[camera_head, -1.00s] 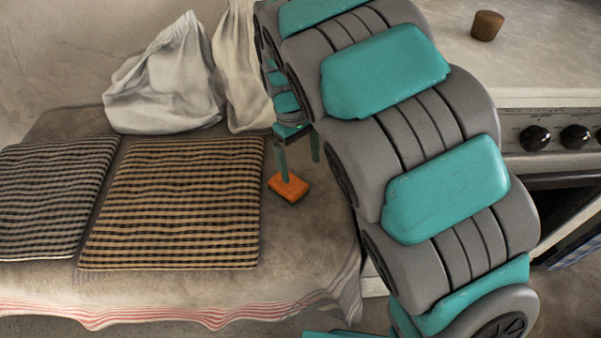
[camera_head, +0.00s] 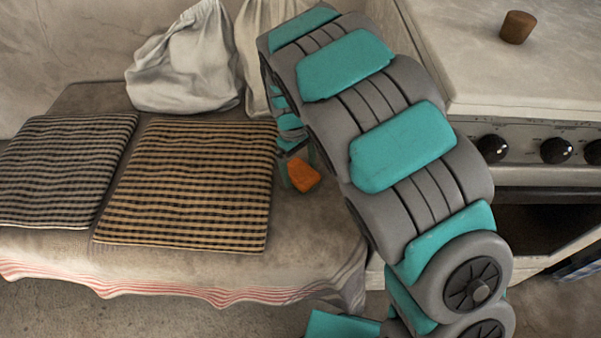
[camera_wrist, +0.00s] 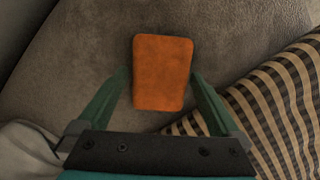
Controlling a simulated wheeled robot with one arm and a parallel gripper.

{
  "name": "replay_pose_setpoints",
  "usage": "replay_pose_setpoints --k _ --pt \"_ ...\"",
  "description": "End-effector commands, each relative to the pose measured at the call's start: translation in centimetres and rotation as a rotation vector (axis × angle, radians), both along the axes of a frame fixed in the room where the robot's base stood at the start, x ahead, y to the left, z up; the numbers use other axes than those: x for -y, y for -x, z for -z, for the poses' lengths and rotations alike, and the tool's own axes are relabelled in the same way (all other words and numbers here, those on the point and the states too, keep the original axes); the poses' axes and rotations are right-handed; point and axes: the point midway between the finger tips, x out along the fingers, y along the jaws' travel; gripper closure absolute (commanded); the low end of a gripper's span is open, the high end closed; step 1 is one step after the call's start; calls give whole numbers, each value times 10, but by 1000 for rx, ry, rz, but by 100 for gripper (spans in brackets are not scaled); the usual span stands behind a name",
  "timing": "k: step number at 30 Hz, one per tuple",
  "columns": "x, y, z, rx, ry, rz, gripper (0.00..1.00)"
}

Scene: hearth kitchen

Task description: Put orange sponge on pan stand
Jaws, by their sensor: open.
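The orange sponge (camera_head: 304,175) shows in the head view at the right part of the cloth-covered bench, just right of the brown checked cushion. In the wrist view the sponge (camera_wrist: 162,72) lies between the two green fingers of my gripper (camera_wrist: 161,78), which are open, one on each side with narrow gaps. In the head view my gripper (camera_head: 298,165) is at the sponge, partly hidden by my arm. I cannot tell whether the sponge rests fully on the cloth. I cannot make out a pan stand in either view.
A brown checked cushion (camera_head: 190,190) and a grey checked cushion (camera_head: 62,170) lie on the bench. White cloth sacks (camera_head: 185,65) stand behind. A stove (camera_head: 530,150) with black knobs is at the right, with a small brown cork-like piece (camera_head: 517,27) on top.

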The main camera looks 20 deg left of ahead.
Motion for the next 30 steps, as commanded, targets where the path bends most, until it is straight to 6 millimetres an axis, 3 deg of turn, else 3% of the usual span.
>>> replay_pose_setpoints --k 8,27,30 --pt "1 1 6 -2 1 0 1" --pt "1 1 6 -2 1 0 73" --pt "1 1 6 -2 1 0 77"
